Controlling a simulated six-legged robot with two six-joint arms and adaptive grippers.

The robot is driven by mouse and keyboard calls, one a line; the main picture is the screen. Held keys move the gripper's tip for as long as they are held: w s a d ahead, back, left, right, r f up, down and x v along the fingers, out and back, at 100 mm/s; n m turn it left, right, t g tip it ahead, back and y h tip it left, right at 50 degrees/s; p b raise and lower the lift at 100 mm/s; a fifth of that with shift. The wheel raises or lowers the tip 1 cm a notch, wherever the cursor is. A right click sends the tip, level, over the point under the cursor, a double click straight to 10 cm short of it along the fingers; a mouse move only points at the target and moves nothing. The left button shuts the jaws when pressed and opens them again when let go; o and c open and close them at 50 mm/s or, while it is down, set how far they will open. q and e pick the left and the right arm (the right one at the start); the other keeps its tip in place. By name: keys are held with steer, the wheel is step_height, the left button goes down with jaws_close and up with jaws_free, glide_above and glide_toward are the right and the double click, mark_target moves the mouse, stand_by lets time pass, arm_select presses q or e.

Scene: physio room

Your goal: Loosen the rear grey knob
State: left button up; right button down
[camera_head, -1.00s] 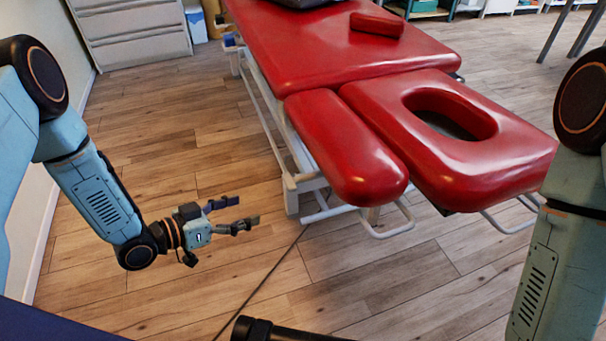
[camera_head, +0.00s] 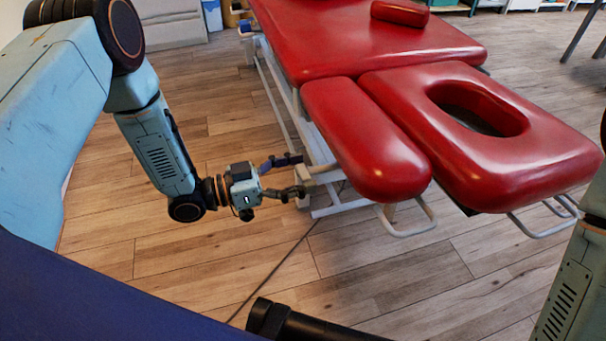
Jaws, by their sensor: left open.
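No grey knob can be made out in the head view. The red treatment table (camera_head: 365,45) stands on a white frame, with a narrow red armrest pad (camera_head: 368,140) and a headrest (camera_head: 490,130) with an oval face hole at its near end. My left gripper (camera_head: 300,175) is open beside the left side of the table's near end. Its fingers point right and overlap a white frame post (camera_head: 305,192) in the picture. I cannot tell whether they touch it.
A red cushion (camera_head: 400,13) lies on the table. A white looped handle (camera_head: 410,222) sticks out under the armrest pad. A dark cable (camera_head: 275,270) runs over the wooden floor. A drawer cabinet (camera_head: 170,22) stands at the back left. The near floor is mostly clear.

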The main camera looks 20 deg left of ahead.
arm_select(q)
steer(key=shift+w+d+r, duration=0.1)
steer(key=shift+w+d, duration=0.05)
steer(key=shift+d, duration=0.2)
steer(key=shift+w, duration=0.1)
steer(key=c, duration=1.2)
